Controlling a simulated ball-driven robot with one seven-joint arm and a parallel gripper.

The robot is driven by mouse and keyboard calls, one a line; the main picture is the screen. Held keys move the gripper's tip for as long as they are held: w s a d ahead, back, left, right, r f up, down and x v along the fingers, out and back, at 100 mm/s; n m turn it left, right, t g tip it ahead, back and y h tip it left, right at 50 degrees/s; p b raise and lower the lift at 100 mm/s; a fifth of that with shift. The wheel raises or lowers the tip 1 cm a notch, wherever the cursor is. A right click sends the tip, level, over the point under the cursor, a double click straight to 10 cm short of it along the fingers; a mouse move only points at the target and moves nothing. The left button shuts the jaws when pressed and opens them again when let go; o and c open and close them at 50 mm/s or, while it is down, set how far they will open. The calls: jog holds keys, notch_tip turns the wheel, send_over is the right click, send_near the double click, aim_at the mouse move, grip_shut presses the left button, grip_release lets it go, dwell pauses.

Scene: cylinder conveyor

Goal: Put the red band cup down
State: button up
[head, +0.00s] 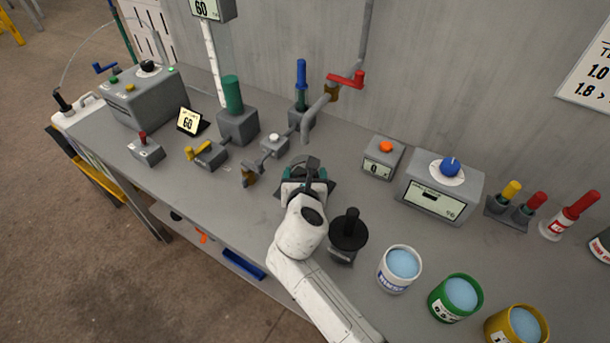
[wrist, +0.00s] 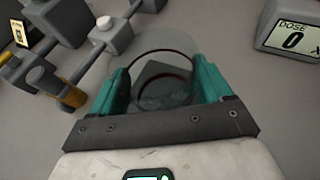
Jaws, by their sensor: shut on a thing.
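My gripper (head: 306,172) is at the middle of the grey table, and its teal fingers show in the wrist view (wrist: 162,85). It is shut on a clear, see-through cup (wrist: 165,62), the red band cup, with a dark red ring seen low in it. A dark square pad (wrist: 150,88) shows through and below the cup. In the head view my gripper mostly hides the cup. I cannot tell whether the cup's base touches the pad.
A dose box (head: 383,157) and a blue-knobbed box (head: 440,186) are to the right. A black-handled object (head: 348,236) and several liquid-filled pots (head: 400,268) stand at the front right.

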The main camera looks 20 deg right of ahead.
jog(key=o, duration=1.4)
jog(key=shift+r, duration=0.1)
jog(key=v, duration=1.2)
